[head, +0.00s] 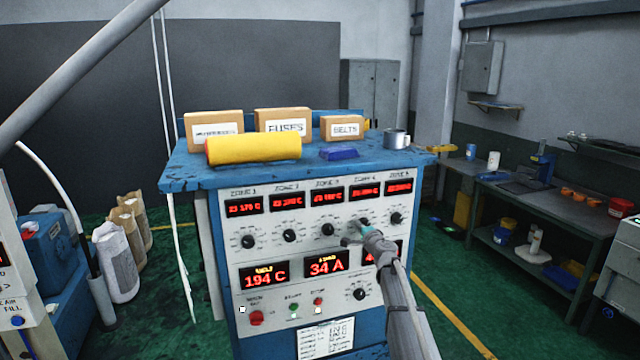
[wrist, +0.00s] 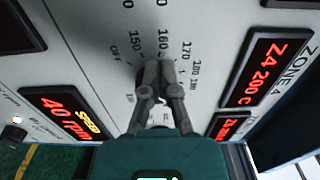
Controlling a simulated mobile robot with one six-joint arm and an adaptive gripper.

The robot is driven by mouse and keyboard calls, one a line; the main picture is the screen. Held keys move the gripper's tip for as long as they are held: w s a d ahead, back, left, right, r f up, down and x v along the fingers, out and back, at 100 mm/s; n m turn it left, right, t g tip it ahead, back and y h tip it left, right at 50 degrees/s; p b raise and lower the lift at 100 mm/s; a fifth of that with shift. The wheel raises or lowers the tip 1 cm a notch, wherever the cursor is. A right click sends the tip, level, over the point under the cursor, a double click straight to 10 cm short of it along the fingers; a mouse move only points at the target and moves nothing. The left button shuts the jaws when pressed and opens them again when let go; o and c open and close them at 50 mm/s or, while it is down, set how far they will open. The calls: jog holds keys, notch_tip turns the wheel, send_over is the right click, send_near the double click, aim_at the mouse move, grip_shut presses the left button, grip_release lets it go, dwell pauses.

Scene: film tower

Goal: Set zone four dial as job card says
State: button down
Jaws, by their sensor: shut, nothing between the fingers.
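The blue control cabinet (head: 300,255) has a white panel with a row of red zone displays and black dials. The zone four display (head: 364,191) reads Z4 200 C in the wrist view (wrist: 262,70). My gripper (head: 358,234) is at the zone four dial, which it mostly covers. In the wrist view my gripper (wrist: 159,66) is shut, its fingertips over the middle of the dial scale marked OFF, 150, 160, 170, 180. The dial's pointer is hidden, and I cannot tell whether the fingers touch it. A printed white card (head: 325,338) is low on the panel, too small to read.
Boxes, including a fuses box (head: 284,122), a yellow roll (head: 254,148), a blue block (head: 338,153) and a mug (head: 396,138) stand on the cabinet. The zone three dial (head: 327,230) and zone five dial (head: 396,219) flank my gripper. A workbench (head: 520,205) is at right.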

jog(key=shift+w+d+f, duration=0.1)
jog(key=shift+d, duration=0.2)
dwell(0.6)
jog(key=shift+f+b, duration=0.5)
jog(key=shift+b, duration=0.05)
jog(key=shift+a, duration=0.3)
jog(key=shift+a, duration=0.15)
jog(key=shift+s, duration=0.2)
dwell(0.3)
jog(key=v, duration=0.6)
dwell(0.4)
